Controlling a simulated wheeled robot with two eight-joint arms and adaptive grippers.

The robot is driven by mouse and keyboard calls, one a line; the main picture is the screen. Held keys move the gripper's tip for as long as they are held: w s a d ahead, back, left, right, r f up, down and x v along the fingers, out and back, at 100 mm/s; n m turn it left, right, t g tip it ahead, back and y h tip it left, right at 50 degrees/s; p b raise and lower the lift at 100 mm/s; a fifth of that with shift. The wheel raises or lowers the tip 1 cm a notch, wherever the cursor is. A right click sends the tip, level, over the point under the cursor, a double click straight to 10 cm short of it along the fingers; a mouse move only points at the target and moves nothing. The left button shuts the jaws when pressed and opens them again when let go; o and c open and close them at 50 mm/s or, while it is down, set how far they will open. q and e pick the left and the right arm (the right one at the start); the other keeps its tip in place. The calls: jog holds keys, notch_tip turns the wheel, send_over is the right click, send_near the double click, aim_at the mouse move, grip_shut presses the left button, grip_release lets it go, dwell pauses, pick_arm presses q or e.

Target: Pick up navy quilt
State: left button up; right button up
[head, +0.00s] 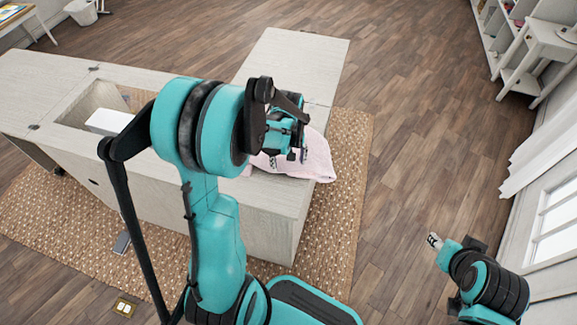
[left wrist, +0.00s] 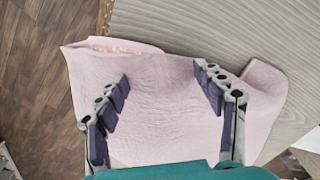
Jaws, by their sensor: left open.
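A pale pink quilt or folded cloth (head: 318,160) lies on the near right corner of the whitish wooden cabinet top, with one edge hanging past the side. No navy cloth shows in either view. My left gripper (head: 288,158) is above the pink cloth and hides part of it. In the left wrist view the pink cloth (left wrist: 160,120) fills the middle, and my left gripper (left wrist: 162,80) is open over it with its fingers apart and nothing clearly held between them. My right gripper (head: 434,241) is low at the right, away from the cabinet; its jaws are too small to read.
The cabinet (head: 300,60) has a recessed opening at left with a white object (head: 108,121) in it. A woven rug (head: 345,215) lies under the cabinet. A white side table (head: 538,50) and shelves stand at the upper right. The wooden floor between is clear.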

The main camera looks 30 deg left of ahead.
pick_arm(q)
jog(key=shift+f+b, duration=0.3)
jog(key=shift+f, duration=0.15)
jog(key=shift+r, duration=0.1)
grip_shut()
notch_tip(320, 180, up, 12)
jog(key=p, duration=0.9)
notch_tip(320, 180, up, 9)
jog(key=p, duration=0.7)
